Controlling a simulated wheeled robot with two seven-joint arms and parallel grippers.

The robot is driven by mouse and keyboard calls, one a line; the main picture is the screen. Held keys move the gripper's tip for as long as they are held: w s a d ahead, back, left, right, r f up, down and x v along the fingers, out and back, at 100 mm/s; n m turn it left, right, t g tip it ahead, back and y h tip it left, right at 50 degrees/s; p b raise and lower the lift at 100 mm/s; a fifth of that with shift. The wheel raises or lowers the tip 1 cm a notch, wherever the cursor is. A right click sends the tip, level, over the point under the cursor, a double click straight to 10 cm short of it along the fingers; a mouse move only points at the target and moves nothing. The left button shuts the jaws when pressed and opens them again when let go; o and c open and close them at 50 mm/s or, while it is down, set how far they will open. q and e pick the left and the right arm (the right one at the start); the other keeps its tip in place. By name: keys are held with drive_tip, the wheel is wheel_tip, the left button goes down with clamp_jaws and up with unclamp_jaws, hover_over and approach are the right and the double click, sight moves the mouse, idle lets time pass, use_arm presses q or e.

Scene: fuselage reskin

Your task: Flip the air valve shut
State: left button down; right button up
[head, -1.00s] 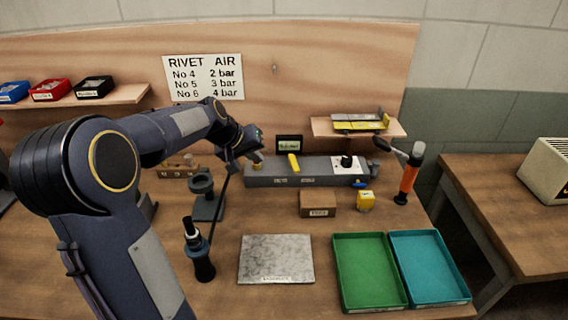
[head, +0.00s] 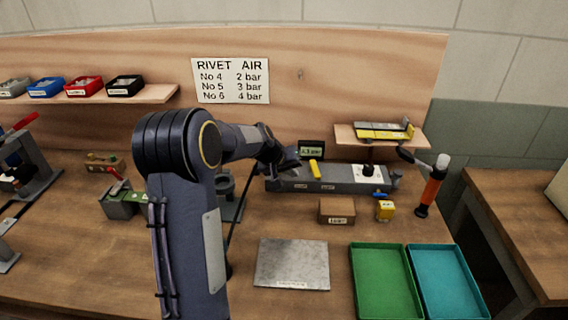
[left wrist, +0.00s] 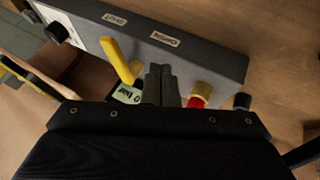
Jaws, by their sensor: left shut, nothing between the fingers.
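The yellow valve lever (head: 315,168) sits on top of the long grey air panel (head: 342,180) at the back of the bench. In the left wrist view the lever (left wrist: 120,62) stands out from the panel, slanted across it. A small display (head: 311,150) is behind it; its reading is too small to trust. My left gripper (head: 293,166) is over the panel's left part, just left of the lever. In the left wrist view its fingers (left wrist: 161,86) are shut, empty and beside the lever, with a visible gap. My right gripper is not in view.
A red and yellow fitting (left wrist: 200,95) is close to the fingers on the other side. A black knob (head: 369,170) is at the panel's right part. A brown box (head: 337,211) and a yellow block (head: 384,210) stand in front. A metal plate (head: 292,264) lies nearer.

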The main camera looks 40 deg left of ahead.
sight(315, 172)
use_arm(q)
drive_tip(key=w+d+p, duration=0.1)
drive_tip(key=w+d, duration=0.2)
drive_tip(key=shift+f+p, duration=0.2)
drive_tip(key=shift+p, duration=0.15)
